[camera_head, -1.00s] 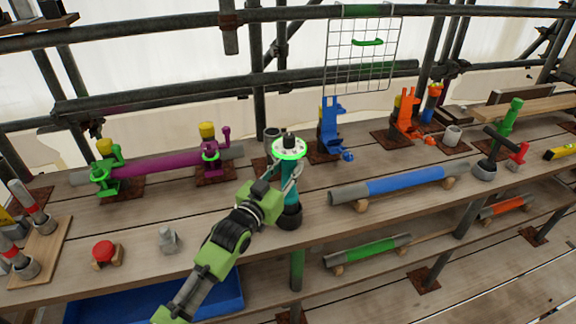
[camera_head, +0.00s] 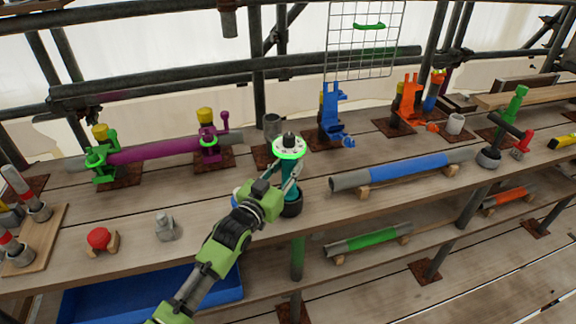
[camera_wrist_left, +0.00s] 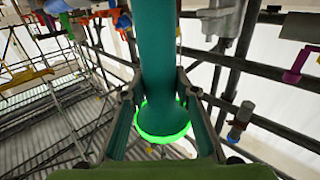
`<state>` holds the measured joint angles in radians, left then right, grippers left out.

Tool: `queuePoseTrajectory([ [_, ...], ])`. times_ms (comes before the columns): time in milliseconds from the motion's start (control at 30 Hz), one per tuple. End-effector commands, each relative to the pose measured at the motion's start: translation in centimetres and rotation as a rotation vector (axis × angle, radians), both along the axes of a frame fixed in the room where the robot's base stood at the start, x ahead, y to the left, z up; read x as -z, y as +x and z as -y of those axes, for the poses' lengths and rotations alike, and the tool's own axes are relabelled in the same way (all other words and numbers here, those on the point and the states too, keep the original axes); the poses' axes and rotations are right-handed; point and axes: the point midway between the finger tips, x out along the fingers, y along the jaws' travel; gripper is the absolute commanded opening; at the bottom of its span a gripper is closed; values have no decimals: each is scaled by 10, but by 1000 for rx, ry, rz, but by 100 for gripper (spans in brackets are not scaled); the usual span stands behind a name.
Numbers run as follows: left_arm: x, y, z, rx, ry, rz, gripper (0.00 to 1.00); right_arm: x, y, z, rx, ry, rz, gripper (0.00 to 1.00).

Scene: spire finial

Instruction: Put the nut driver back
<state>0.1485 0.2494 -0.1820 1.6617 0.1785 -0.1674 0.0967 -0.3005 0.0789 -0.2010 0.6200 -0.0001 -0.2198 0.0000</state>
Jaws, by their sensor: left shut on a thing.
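My left gripper (camera_head: 281,187) is shut around a teal upright shaft (camera_head: 289,186), which looks like the nut driver. In the left wrist view the shaft (camera_wrist_left: 160,55) runs between the two fingers (camera_wrist_left: 162,125). A pale disc with a glowing green rim (camera_head: 289,149) and a dark tip tops the tool in the head view. A dark round cup (camera_head: 292,206) sits on the bench under the shaft. The shaft's lower end meets or overlaps the cup; I cannot tell whether it is seated. The right gripper is not in view.
A blue-banded pipe (camera_head: 410,167) lies right of the cup. A purple pipe (camera_head: 160,152) in clamps is behind to the left. A grey fitting (camera_head: 165,228) and a red-topped piece (camera_head: 99,239) stand at the front left. Bare planks separate them.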

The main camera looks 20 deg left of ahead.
Motion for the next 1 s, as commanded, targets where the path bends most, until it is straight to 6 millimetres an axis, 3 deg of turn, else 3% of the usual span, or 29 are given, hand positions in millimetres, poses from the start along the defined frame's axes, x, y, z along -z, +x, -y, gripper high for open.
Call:
queuePoseTrajectory([
  [267, -4, 0, 0, 1, -2, 10, 0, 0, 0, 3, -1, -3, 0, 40],
  [300, -5, 0, 0, 1, -2, 10, 30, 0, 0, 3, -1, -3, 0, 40],
  [367, -4, 0, 0, 0, -2, 9, 46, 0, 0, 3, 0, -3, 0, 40],
  [633, -1, 0, 0, 0, -1, 4, 47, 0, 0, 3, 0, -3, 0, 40],
  [733, 4, 0, 0, 0, 1, -6, 68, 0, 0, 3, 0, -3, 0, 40],
  [1000, 1, 0, 0, 0, 0, -2, 68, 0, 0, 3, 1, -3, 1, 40],
])
